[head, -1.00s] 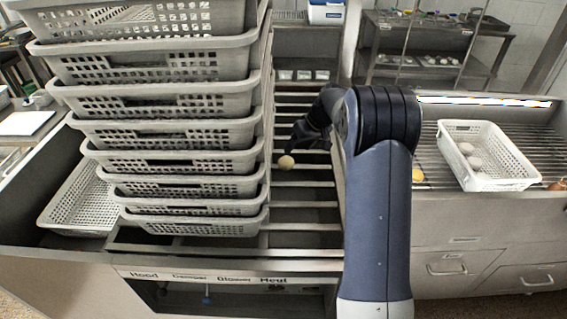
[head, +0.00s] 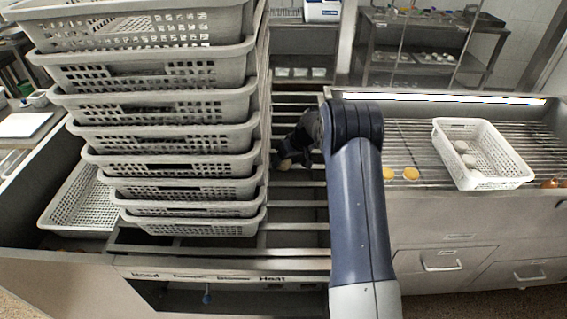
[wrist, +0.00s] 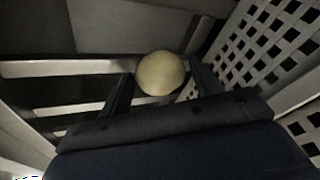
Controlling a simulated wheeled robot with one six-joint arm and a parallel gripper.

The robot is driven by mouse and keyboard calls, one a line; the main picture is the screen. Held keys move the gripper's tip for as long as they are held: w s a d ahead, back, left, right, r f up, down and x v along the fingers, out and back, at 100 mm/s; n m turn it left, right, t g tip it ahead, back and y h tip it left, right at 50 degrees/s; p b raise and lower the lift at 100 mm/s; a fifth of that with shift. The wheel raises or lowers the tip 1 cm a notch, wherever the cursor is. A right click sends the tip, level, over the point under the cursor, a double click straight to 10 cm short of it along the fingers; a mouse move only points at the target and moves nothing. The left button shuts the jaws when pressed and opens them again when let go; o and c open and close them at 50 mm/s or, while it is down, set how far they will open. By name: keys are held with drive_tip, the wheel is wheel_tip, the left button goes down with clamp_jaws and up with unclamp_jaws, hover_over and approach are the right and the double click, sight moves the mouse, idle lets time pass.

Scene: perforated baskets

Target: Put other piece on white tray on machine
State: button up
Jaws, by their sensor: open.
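A round, pale tan piece (head: 285,164) shows at my gripper (head: 292,157), over the metal bars right of the basket stack. In the wrist view the piece (wrist: 160,73) sits between the two open fingers of my gripper (wrist: 163,80); whether either finger touches it is unclear. The white perforated tray (head: 512,163) stands on the slatted top of the steel machine (head: 415,135) at the right. Two round whitish pieces (head: 461,147) lie in that tray.
A tall stack of grey perforated baskets (head: 165,138) stands close to the left of my gripper. Its lattice wall (wrist: 270,45) fills the wrist view's right side. Two yellow-orange discs (head: 411,174) lie on the slats left of the tray. Another basket (head: 75,200) sits at far left.

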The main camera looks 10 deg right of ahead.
drive_tip(key=shift+c, duration=0.3)
drive_tip(key=c, duration=0.8)
drive_tip(key=shift+d+r, duration=0.1)
